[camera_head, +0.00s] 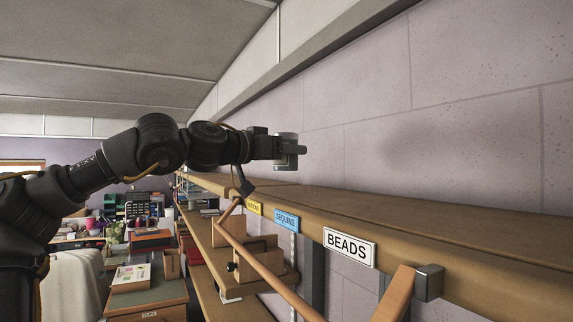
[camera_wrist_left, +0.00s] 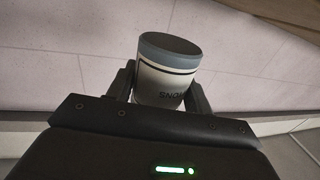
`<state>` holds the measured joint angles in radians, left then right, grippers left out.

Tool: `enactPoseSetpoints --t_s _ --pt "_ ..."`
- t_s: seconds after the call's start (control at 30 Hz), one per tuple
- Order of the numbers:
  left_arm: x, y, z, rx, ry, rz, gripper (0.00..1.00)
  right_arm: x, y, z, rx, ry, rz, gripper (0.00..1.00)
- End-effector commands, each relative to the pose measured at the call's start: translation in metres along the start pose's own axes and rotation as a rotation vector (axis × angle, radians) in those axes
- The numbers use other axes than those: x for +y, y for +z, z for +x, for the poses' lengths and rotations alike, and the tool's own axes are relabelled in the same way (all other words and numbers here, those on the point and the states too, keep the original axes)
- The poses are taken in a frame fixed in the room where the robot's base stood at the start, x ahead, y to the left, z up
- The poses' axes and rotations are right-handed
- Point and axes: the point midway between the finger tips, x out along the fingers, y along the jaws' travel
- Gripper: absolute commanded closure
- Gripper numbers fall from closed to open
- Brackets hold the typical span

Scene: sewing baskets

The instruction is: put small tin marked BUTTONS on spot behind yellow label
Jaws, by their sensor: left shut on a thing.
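My left gripper (camera_head: 288,151) is shut on a small tin (camera_head: 287,137) and holds it above the wooden shelf (camera_head: 470,240), near the wall. In the left wrist view the tin (camera_wrist_left: 168,72) is white with a grey-blue top band and dark lettering, partly hidden, ending in "ONS". It sits between the two fingers of the left gripper (camera_wrist_left: 160,85). The yellow label (camera_head: 254,207) is on the shelf's front edge, below and left of the tin; its text is too small to read surely. My right gripper does not show.
A blue SEQUINS label (camera_head: 286,220) and a white BEADS label (camera_head: 349,247) are further right along the shelf edge. The shelf top near these labels is bare. A wooden bar (camera_head: 265,270) and a lower shelf unit stand below. Cluttered tables (camera_head: 140,290) stand at the left.

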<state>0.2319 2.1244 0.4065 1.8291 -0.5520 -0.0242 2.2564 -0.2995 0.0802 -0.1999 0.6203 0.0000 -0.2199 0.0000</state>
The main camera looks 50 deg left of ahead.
Motion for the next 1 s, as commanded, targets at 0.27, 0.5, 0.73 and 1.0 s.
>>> enactPoseSetpoints --t_s 0.27,0.5,0.73,1.0 --pt "-0.01 0.016 0.009 0.004 0.001 0.001 0.76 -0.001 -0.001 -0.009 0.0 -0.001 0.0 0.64" --pt "-0.017 0.031 0.015 0.001 0.004 -0.004 0.76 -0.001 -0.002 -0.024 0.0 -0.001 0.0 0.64" --pt "-0.016 0.055 0.015 0.004 0.001 0.001 0.76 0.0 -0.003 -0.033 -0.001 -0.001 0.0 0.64" --pt "-0.016 0.058 0.015 0.003 0.0 0.001 0.76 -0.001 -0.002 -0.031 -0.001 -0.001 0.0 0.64"
